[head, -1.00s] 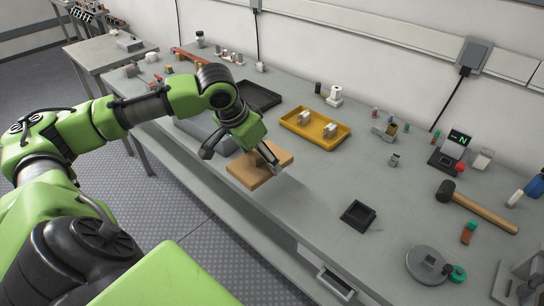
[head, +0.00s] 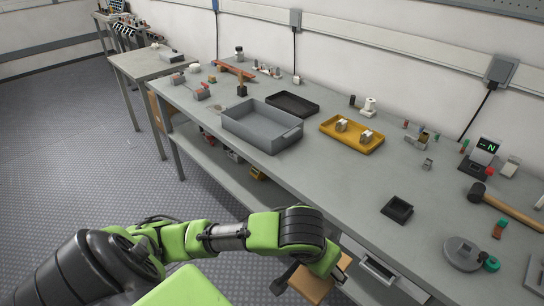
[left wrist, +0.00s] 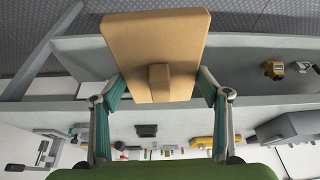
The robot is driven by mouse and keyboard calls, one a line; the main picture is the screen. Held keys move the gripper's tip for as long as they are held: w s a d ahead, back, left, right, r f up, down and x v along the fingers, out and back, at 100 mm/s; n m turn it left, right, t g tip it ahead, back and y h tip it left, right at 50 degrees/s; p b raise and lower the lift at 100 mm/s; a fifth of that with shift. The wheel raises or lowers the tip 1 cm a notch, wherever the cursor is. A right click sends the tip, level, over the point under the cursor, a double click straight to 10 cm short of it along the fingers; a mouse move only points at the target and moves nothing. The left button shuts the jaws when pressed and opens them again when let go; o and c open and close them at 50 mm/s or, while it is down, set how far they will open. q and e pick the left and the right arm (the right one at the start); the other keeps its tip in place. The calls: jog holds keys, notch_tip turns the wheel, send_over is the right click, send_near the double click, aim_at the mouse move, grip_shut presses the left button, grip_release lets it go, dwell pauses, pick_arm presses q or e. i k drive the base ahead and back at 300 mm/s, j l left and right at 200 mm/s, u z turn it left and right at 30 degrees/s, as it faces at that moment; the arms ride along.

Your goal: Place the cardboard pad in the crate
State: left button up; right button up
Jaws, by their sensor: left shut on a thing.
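The tan cardboard pad (head: 312,284) is held by my left gripper (head: 325,278) at the bottom of the head view, in front of the workbench's front edge. In the left wrist view, the pad (left wrist: 157,40) is tilted, with a small raised block on its face, and the two fingers of my left gripper (left wrist: 162,88) are at its two sides. The grey crate (head: 245,132) stands on the bench, farther back and left of the pad. It is open at the top and looks empty. My right gripper is not in view.
A black tray (head: 315,109) is behind the crate, and a yellow tray (head: 372,147) with two small parts is right of it. A small black square holder (head: 397,209) is near the front edge. An open drawer (head: 378,268) juts out below the bench, close to my left gripper.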

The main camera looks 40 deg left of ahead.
aim_at(261, 131)
jog(key=j+z, duration=0.1)
jog(key=j, duration=0.6)
jog(key=k+j+z, duration=0.1)
jog(key=j, duration=0.55)
jog(key=k+j+z, duration=0.1)
jog(key=j, duration=0.6)
